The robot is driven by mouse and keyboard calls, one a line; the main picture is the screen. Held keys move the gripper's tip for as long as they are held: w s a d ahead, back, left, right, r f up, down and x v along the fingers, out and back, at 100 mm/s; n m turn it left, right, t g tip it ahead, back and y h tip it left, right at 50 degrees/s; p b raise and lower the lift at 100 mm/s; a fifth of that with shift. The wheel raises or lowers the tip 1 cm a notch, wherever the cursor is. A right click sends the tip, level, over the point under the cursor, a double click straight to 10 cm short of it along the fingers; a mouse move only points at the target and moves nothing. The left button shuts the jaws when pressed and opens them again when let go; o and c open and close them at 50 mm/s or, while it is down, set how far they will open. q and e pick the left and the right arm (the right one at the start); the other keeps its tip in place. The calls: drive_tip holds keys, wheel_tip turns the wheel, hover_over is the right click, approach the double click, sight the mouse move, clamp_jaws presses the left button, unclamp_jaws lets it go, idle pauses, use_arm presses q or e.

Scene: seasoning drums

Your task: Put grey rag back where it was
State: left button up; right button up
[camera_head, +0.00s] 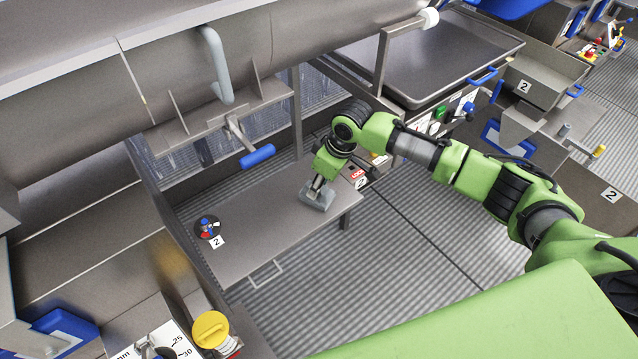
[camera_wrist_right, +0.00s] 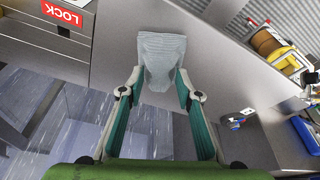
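The grey rag (camera_head: 318,196) is at the right end of the metal table (camera_head: 262,234) in the head view, directly below my right gripper (camera_head: 319,186). In the right wrist view the folded rag (camera_wrist_right: 162,58) lies between the inward-leaning fingertips of my right gripper (camera_wrist_right: 158,74), which appear to meet its two sides. I cannot tell for certain whether the rag's underside touches the table. My left gripper is not in view.
A small black round holder with coloured parts (camera_head: 207,228) is on the table's left end. A blue-handled lever (camera_head: 257,156) hangs from the drum (camera_head: 200,75) above. The middle of the table is clear. A red LOCK label (camera_head: 358,174) is beside my right gripper.

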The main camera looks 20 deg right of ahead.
sight(330, 200)
drive_tip(key=b+v, duration=0.2)
drive_tip(key=v, duration=0.9)
drive_tip(key=shift+r, duration=0.35)
